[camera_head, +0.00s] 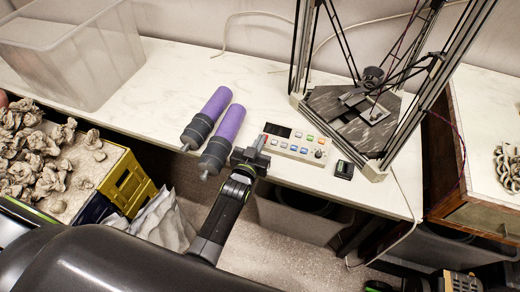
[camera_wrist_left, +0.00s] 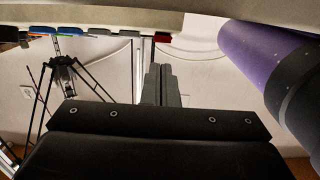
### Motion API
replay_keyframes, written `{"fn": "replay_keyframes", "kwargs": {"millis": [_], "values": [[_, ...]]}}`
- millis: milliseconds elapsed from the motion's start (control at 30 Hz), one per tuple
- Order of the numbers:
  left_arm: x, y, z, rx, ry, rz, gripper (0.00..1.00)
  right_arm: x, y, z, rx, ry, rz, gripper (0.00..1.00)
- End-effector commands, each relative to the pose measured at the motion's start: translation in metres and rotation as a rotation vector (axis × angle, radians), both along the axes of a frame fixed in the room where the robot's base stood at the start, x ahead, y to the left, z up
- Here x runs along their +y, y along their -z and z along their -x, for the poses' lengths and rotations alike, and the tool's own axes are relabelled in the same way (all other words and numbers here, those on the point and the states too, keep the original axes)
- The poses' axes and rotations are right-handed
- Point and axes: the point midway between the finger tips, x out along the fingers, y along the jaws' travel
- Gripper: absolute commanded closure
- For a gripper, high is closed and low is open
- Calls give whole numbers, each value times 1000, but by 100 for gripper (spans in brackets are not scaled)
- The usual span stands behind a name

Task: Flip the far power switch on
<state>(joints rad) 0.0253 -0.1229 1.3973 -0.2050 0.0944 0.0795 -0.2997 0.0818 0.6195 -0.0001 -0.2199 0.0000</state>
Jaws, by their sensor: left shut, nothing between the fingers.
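A pale control box (camera_head: 292,150) with a dark display and several coloured keys lies on the white bench. A small black box (camera_head: 344,170) sits to its right, near the bench's front edge; I cannot tell whether it is a power switch. My left gripper (camera_head: 260,144) is shut and empty, its tips at the control box's left end; I cannot tell whether they touch it. In the left wrist view the shut fingers (camera_wrist_left: 160,84) point up, below a red key (camera_wrist_left: 163,38). No switch's on or off position can be read. My right gripper is out of view.
Two purple and grey cylinders (camera_head: 229,124) lie left of the gripper; one looms at right in the left wrist view (camera_wrist_left: 258,62). A black-framed delta machine (camera_head: 357,105) stands behind the control box. A clear bin (camera_head: 75,50) is at the back left.

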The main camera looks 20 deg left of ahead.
Motion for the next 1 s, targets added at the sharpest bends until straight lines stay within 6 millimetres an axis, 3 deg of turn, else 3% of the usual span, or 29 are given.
{"fn": "replay_keyframes", "kwargs": {"millis": [133,600,900,1000], "values": [[0,13,-2,-1,1,1,100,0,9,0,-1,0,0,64],[0,16,-3,-2,1,1,100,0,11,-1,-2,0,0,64],[0,29,-4,-72,0,4,100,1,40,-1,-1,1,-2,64],[0,23,-4,-67,0,3,100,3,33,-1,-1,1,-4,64]]}}
